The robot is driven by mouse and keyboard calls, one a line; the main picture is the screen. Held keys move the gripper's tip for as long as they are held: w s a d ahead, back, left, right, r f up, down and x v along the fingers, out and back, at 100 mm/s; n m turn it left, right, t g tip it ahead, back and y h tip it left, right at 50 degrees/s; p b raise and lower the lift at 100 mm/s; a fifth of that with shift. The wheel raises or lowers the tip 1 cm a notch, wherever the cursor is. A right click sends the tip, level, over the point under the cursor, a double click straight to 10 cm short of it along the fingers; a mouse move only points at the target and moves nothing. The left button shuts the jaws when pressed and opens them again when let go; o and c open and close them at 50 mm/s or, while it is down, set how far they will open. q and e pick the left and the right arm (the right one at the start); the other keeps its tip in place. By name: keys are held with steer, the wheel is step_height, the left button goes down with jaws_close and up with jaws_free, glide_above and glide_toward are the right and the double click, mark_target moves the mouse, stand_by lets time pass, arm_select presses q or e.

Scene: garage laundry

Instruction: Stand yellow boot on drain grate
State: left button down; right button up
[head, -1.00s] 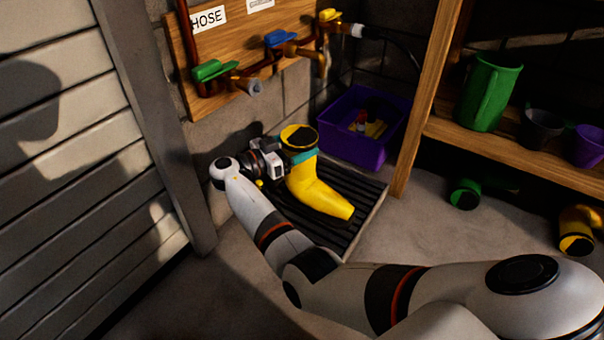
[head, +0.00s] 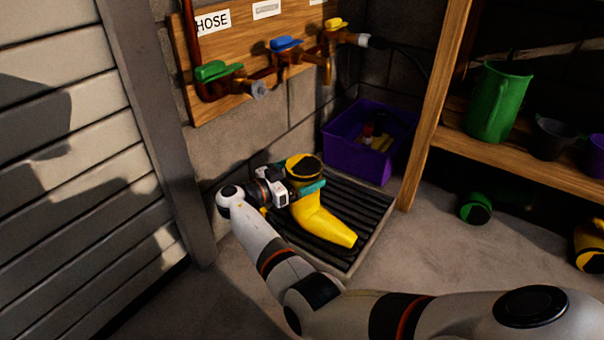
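The yellow boot (head: 322,222) stands roughly upright on the black drain grate (head: 365,208), its dark opening up and its toe pointing to the lower right. My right gripper (head: 300,181) is at the boot's shaft, just below the rim. Its teal fingers lie on either side of the shaft, one in front and one mostly hidden behind, and look spread a little apart, open around it. The boot's heel is partly hidden by the gripper and arm. My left gripper is not in view.
A purple bin (head: 358,150) with small items stands behind the grate. Hose taps (head: 285,55) are on a wooden board above. A wooden shelf (head: 480,146) with a green jug (head: 494,103) is at right. Open floor (head: 440,250) lies right of the grate.

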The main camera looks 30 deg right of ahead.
steer(key=shift+r, duration=0.1)
steer(key=shift+a, duration=0.35)
steer(key=a+p, duration=0.1)
steer(key=a, duration=1)
steer(key=shift+a+p, duration=0.15)
steer(key=shift+p, duration=0.25)
